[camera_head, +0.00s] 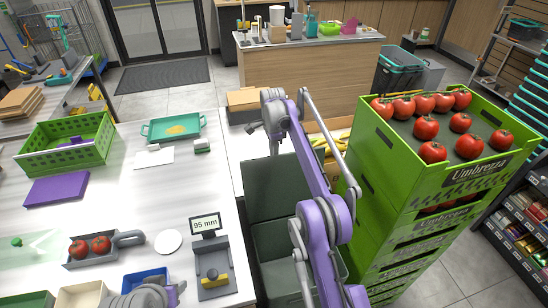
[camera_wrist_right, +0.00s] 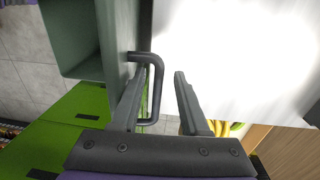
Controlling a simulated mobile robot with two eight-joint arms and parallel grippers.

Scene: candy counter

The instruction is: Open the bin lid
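The dark green bin (camera_head: 300,250) stands between the white counter and the stacked crates. Its lid (camera_head: 272,186) appears raised, a flat panel standing up with the open bin below it. In the right wrist view the lid (camera_wrist_right: 121,40) is seen nearly edge-on, with the bin's hollow (camera_wrist_right: 75,35) to its left. A dark bar handle (camera_wrist_right: 156,85) sticks out from the lid. My right gripper (camera_wrist_right: 159,76) is open, with one finger on each side of the handle bar and gaps visible. My left gripper (camera_head: 155,295) is partly visible at the bottom edge; its fingers are unclear.
Tall green crates (camera_head: 385,190) topped with tomatoes stand close right of the bin. The white counter (camera_head: 200,185) is to its left, with a scale (camera_head: 210,265) near the edge. A box of bananas (camera_head: 325,140) sits behind the bin.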

